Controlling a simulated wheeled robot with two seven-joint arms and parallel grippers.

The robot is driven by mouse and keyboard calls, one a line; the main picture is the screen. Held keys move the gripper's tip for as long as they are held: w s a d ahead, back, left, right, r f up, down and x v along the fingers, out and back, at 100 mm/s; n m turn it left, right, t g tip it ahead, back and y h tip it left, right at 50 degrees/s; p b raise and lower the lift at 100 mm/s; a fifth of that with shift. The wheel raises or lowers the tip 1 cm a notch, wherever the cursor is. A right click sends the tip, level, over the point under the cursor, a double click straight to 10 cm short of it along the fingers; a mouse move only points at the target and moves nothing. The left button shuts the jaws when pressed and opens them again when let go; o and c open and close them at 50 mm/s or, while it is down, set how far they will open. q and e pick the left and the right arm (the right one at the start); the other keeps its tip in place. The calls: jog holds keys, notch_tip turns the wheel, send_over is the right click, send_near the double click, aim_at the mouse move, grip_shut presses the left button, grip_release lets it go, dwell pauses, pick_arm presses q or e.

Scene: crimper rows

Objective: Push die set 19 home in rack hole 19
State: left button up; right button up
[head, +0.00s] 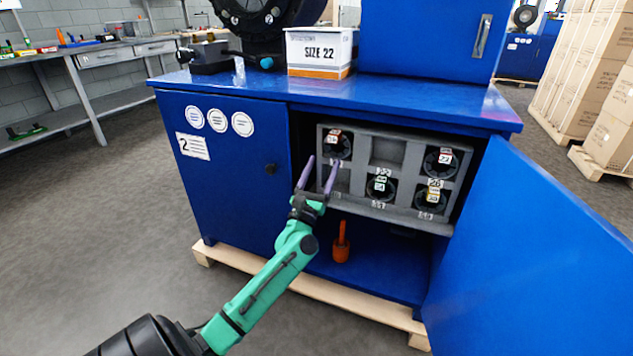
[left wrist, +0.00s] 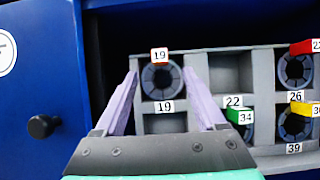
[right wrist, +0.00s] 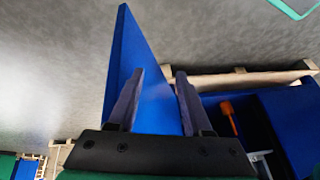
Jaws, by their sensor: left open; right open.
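Die set 19 (left wrist: 160,83) is a dark round die with a red tag, sitting in the top left hole of the grey rack (head: 415,143) inside the blue cabinet. It also shows in the head view (head: 338,147). The label 19 is on the rack just below it. I cannot tell how deep it sits. My left gripper (head: 320,160) is open and empty in front of the rack. In the left wrist view its fingers (left wrist: 163,80) stand on either side of the die, apart from it. My right gripper (right wrist: 158,75) is open and empty, away from the rack.
Other die sets (head: 381,186) fill several rack holes; the top middle hole (head: 387,150) is empty. The open blue door (head: 540,250) stands at the right. An orange-handled tool (head: 341,242) stands below the rack.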

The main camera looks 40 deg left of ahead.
pick_arm(q)
jog(key=v, duration=0.5)
jog(key=shift+r, duration=0.1)
pick_arm(e)
jog(key=shift+w+a+f, duration=0.15)
jog(key=shift+a+f, duration=0.1)
jog(key=shift+a, duration=0.1)
